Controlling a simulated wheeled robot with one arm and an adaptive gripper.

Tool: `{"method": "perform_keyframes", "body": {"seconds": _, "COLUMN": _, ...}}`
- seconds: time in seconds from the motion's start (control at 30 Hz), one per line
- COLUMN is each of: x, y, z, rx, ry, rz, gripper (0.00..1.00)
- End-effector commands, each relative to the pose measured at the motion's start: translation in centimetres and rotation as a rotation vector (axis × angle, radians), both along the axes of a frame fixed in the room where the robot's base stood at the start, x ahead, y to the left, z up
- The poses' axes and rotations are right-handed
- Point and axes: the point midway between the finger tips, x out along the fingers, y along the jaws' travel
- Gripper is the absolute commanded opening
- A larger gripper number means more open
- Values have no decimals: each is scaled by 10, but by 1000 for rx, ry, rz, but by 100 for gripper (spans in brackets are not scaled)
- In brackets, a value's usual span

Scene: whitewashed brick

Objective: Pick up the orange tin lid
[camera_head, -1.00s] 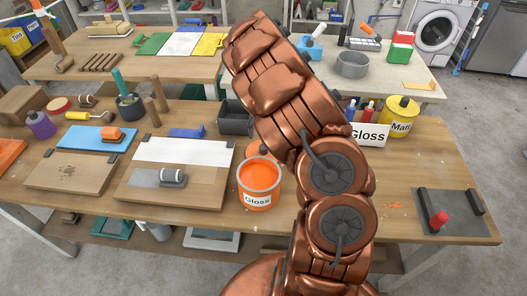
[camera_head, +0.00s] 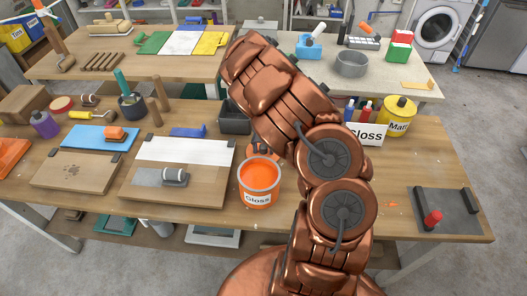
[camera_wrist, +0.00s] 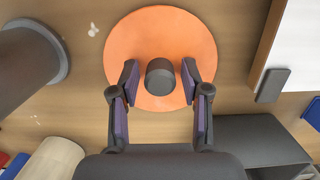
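The orange tin lid (camera_wrist: 126,38) lies flat on the wooden workbench, a round disc with a dark grey knob (camera_wrist: 160,77) standing on it. In the wrist view, my gripper (camera_wrist: 160,80) is over the lid's lower part, one finger on each side of the knob. Small gaps show between fingers and knob. In the head view, only a sliver of the lid (camera_head: 262,151) shows behind the orange paint tin (camera_head: 259,180), and my arm hides my gripper.
In the wrist view, a grey cylinder (camera_wrist: 30,65) stands left, a beige cylinder (camera_wrist: 52,160) lower left, a dark bin (camera_wrist: 255,140) lower right. A white-topped board (camera_head: 185,151) lies left of the lid in the head view. Bare bench (camera_head: 400,170) shows at right.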

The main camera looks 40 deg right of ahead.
Motion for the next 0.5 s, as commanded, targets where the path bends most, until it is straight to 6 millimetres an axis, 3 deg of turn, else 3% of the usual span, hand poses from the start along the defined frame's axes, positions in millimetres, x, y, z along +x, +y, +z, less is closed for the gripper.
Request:
{"method": "perform_keyframes", "body": {"seconds": 0.07, "x": 0, "y": 0, "z": 0, "rx": 0, "ry": 0, "rz": 0, "gripper": 35}}
{"method": "perform_keyframes", "body": {"seconds": 0.4, "x": 0, "y": 0, "z": 0, "rx": 1, "ry": 1, "rz": 0, "gripper": 0}}
{"method": "perform_keyframes", "body": {"seconds": 0.5, "x": 0, "y": 0, "z": -1, "rx": 1, "ry": 2, "rz": 0, "gripper": 0}}
